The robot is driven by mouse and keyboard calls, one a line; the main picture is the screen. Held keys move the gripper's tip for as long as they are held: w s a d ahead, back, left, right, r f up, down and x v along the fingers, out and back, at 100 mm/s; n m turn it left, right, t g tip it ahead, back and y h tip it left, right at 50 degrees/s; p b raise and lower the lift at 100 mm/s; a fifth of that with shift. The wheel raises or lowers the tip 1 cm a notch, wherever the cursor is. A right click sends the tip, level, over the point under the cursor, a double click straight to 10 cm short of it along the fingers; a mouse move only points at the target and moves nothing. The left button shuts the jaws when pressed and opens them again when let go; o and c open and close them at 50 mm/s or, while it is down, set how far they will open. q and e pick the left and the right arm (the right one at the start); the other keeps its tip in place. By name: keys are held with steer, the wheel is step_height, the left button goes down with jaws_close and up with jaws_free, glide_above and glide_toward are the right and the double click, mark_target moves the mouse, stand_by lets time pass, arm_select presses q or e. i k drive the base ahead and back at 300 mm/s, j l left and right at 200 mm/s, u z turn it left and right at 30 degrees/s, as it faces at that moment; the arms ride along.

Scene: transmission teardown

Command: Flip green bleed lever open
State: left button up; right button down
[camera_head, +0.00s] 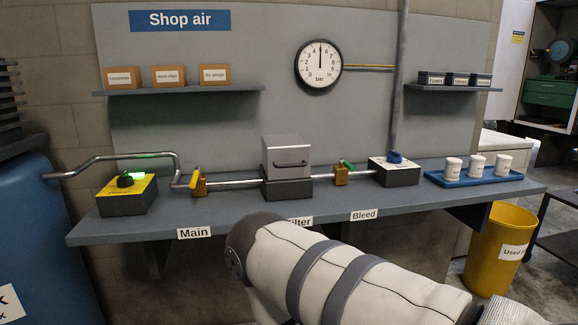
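The green bleed lever (347,164) sits on top of a brass valve (341,176) on the pipe, behind the "Bleed" label (364,215). The lever is small in view, and I cannot tell its exact angle to the pipe. Nothing touches it. A yellow lever (195,178) stands on a similar brass valve (200,188) behind the "Main" label (194,233). One of my arms fills the lower middle, in front of the bench. Neither gripper shows.
A grey filter box (286,153) stands on the bench between the valves. A yellow box (127,195) with a lit green part is at left. At right are a blue-knobbed block (394,173) and a blue tray (460,181) with white cups. The gauge (318,63) needle points near straight up.

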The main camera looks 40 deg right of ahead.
mark_target(350, 167)
steer(key=z, duration=1.8)
